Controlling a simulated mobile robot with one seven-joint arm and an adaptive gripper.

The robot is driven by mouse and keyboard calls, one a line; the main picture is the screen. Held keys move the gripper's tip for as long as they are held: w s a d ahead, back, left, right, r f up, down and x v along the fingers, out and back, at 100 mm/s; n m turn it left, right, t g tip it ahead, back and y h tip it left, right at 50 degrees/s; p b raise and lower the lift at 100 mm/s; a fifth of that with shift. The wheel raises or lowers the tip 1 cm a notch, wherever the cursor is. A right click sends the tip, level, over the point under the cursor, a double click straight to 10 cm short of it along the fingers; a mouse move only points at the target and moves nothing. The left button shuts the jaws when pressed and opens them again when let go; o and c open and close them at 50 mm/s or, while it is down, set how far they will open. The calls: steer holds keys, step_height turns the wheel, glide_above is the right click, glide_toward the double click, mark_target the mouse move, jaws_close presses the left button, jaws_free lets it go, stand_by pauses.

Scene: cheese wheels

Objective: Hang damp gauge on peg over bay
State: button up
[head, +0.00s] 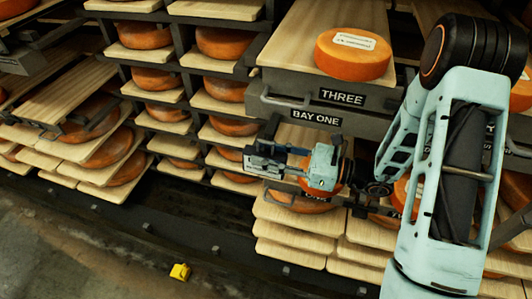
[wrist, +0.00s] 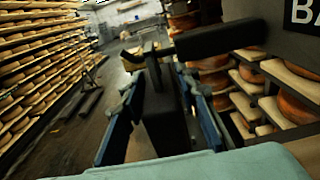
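My gripper (head: 262,160) is in front of the rack, just below and left of the BAY ONE label (head: 315,117). In the wrist view its two blue fingers (wrist: 165,115) flank a dark upright block (wrist: 166,108), which looks like the damp gauge, with a thin upright piece on top. A dark round bar (wrist: 220,38), which looks like the peg, sticks out beside the label's edge at upper right. It also shows in the head view (head: 271,127), just above my gripper. The gauge's top is close to the bar's end; I cannot tell whether they touch.
An orange cheese wheel (head: 352,55) sits on the board above the THREE label (head: 342,97). Shelves of wheels on wooden boards (head: 228,130) stand behind and left of my gripper. A small yellow object (head: 180,271) lies on the dark floor, which is otherwise mostly clear.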

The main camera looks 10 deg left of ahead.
steer(key=shift+o, duration=1.4)
steer(key=shift+d, duration=0.1)
steer(key=s+d, duration=0.1)
steer(key=d, duration=1.1)
